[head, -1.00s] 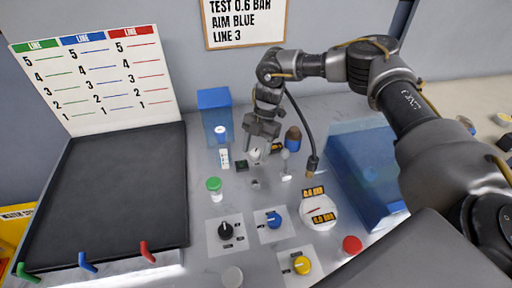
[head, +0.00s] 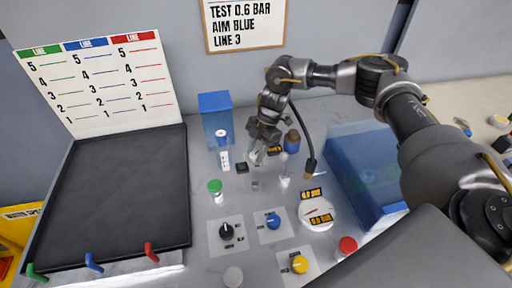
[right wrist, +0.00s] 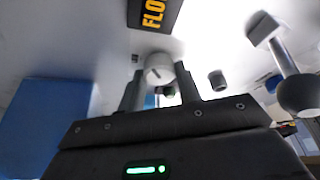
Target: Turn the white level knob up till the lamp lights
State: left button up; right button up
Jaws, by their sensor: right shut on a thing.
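The white level knob (head: 253,157) stands at the back of the grey bench, partly hidden by my right gripper in the head view. In the right wrist view the white knob (right wrist: 159,68) sits between the two fingertips, with a dark mark on its face. My right gripper (head: 259,151) is shut on this knob. A small dark square with a green face (head: 242,168) lies just in front of the knob; I cannot tell whether it is the lamp or whether it is lit. My left gripper is not in view.
Blue (head: 273,220), black (head: 226,231) and yellow (head: 300,264) knobs and a round gauge (head: 317,214) stand in front. A blue tank (head: 365,170) is at the right.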

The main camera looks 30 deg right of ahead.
jog(key=o, duration=1)
jog(key=shift+r, duration=0.1)
jog(key=s+b+v, duration=0.1)
jog(key=b+v, duration=0.1)
jog(key=v, duration=0.8)
jog(key=shift+w+d+r, duration=0.2)
jog(key=shift+w+r, duration=0.15)
jog(key=shift+w, duration=0.1)
